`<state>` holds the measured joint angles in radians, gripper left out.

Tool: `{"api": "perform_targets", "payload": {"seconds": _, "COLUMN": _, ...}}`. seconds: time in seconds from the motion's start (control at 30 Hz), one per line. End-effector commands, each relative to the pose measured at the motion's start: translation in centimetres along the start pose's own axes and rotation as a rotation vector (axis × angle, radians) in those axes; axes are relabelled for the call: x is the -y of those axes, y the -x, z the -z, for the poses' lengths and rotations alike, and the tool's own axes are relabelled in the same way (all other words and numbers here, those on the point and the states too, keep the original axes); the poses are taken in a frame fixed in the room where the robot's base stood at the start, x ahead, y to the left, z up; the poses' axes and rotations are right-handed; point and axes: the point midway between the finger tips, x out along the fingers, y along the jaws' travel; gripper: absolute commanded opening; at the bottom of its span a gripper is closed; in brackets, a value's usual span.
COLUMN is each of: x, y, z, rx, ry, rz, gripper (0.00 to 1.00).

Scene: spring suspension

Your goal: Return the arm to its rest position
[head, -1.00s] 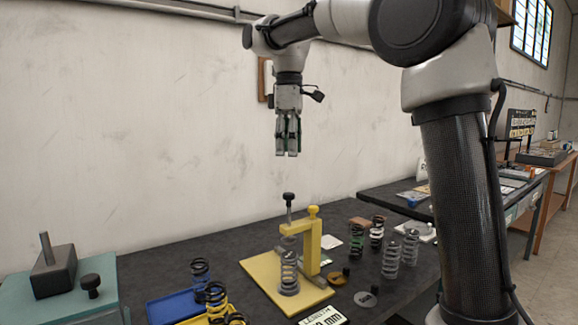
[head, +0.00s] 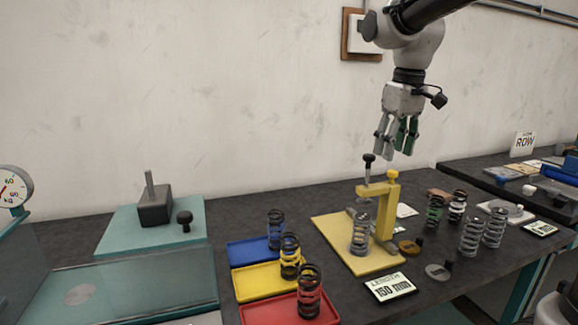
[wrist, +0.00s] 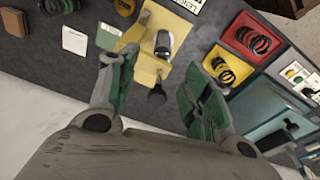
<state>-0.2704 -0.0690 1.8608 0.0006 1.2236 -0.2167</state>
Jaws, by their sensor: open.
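My gripper (head: 397,150) hangs fingers-down in the air above the yellow test stand (head: 340,229) in the head view. In the wrist view my gripper (wrist: 155,92) has its two green-padded fingers wide apart with nothing between them. The yellow stand (wrist: 160,53) lies below and beyond the fingertips there. A grey spring (head: 360,234) stands upright on the stand, under its yellow arm. My upper arm runs out of the top of the head view.
Blue (head: 248,254), yellow (head: 260,283) and red (head: 283,309) trays stand left of the stand, each with a spring. Several loose springs (head: 472,237) stand to its right. The space around my gripper is clear.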

Motion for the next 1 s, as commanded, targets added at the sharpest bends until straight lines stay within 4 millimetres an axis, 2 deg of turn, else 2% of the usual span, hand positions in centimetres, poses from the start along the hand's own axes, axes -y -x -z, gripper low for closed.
{"api": "perform_targets", "payload": {"seconds": 0.03, "x": -0.2, "y": -0.6, "z": -3.1, "rx": -0.020, "ry": -0.071, "rz": -0.007, "gripper": 0.49}}
{"api": "perform_targets", "payload": {"seconds": 0.2, "x": -0.2, "y": -3.5, "z": -13.9, "rx": -0.099, "ry": -0.305, "rz": -0.031, "gripper": 0.49}}
{"api": "perform_targets", "payload": {"seconds": 0.3, "x": 0.2, "y": -5.1, "z": -19.5, "rx": -0.136, "ry": -0.386, "rz": -0.046, "gripper": 0.49}}
{"api": "perform_targets", "payload": {"seconds": 0.4, "x": 0.8, "y": -6.0, "z": -23.3, "rx": -0.163, "ry": -0.426, "rz": -0.060, "gripper": 0.49}}
{"api": "perform_targets", "payload": {"seconds": 0.53, "x": 0.7, "y": -5.2, "z": -25.1, "rx": -0.217, "ry": -0.462, "rz": -0.082, "gripper": 0.49}}
{"api": "perform_targets", "payload": {"seconds": 0.67, "x": 0.4, "y": -4.5, "z": -25.5, "rx": -0.246, "ry": -0.482, "rz": -0.094, "gripper": 0.49}}
{"api": "perform_targets", "payload": {"seconds": 1.0, "x": 0.4, "y": -4.6, "z": -25.5, "rx": -0.241, "ry": -0.482, "rz": -0.093, "gripper": 0.49}}
